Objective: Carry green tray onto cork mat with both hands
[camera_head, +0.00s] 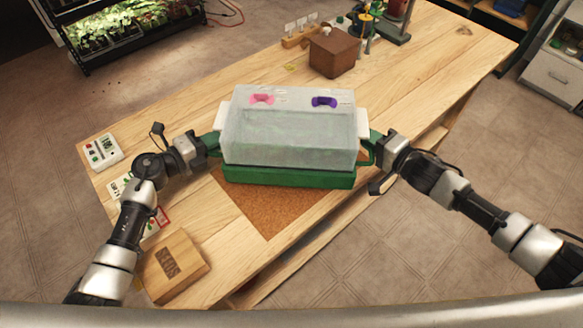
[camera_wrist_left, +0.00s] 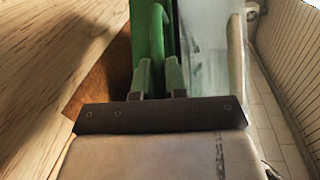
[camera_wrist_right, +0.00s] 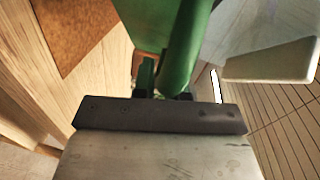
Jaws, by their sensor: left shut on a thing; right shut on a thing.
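The green tray (camera_head: 285,176) carries a clear lidded cover (camera_head: 290,135) with a pink and a purple piece on top. The tray looks level and sits over the back part of the cork mat (camera_head: 268,212), hiding some of it. I cannot tell for sure whether it touches the mat. My left gripper (camera_head: 208,143) is shut on the tray's left handle, seen close in the left wrist view (camera_wrist_left: 158,75). My right gripper (camera_head: 380,150) is shut on the right handle, seen in the right wrist view (camera_wrist_right: 182,50).
The wooden table (camera_head: 190,100) holds a wooden block (camera_head: 174,266) at front left and seed packets (camera_head: 101,152) at the left edge. A brown box (camera_head: 334,52) and a small rack (camera_head: 300,38) stand behind the tray. A plant shelf (camera_head: 125,30) is at back left.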

